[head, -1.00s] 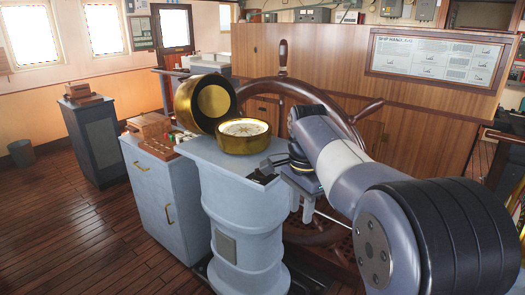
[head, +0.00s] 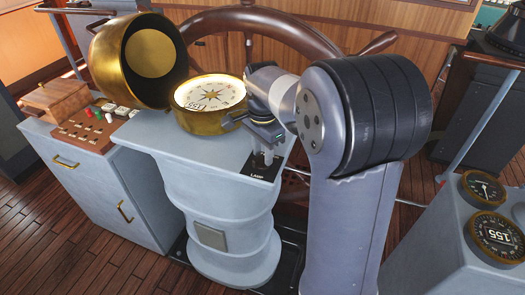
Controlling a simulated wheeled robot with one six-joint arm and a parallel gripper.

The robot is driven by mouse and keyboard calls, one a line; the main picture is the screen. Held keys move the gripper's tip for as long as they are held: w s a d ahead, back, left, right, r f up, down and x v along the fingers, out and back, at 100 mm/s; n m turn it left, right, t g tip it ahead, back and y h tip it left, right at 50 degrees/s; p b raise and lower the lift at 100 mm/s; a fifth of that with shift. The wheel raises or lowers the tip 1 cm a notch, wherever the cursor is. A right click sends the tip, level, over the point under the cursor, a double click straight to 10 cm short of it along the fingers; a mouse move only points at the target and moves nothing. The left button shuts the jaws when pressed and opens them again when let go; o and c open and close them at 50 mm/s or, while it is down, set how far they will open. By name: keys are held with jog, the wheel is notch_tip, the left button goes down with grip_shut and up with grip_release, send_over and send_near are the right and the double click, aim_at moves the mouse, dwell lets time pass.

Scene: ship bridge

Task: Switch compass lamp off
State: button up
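The lamp switch plate (head: 257,175) is a small black panel marked LAMP on the right front edge of the pale blue compass stand (head: 185,150). My gripper (head: 263,157) points down right over this plate, with its pale fingertips at or just above it. The fingers hide the switch lever, so its position cannot be told. Whether the fingers touch it, and how far apart they are, is too small to tell. The brass compass (head: 210,121) with its star-patterned dial sits on the stand, left of my gripper. Its domed brass cover (head: 113,55) is tipped open behind it.
The wooden steering wheel (head: 290,30) stands close behind the compass and my arm. A blue cabinet (head: 85,185) with a wooden box (head: 57,97) and a peg board (head: 85,130) is on the left. A console with round gauges (head: 497,233) is at the right.

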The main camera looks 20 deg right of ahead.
jog(key=shift+s+f, duration=0.15)
jog(key=shift+f, duration=0.1)
grip_shut()
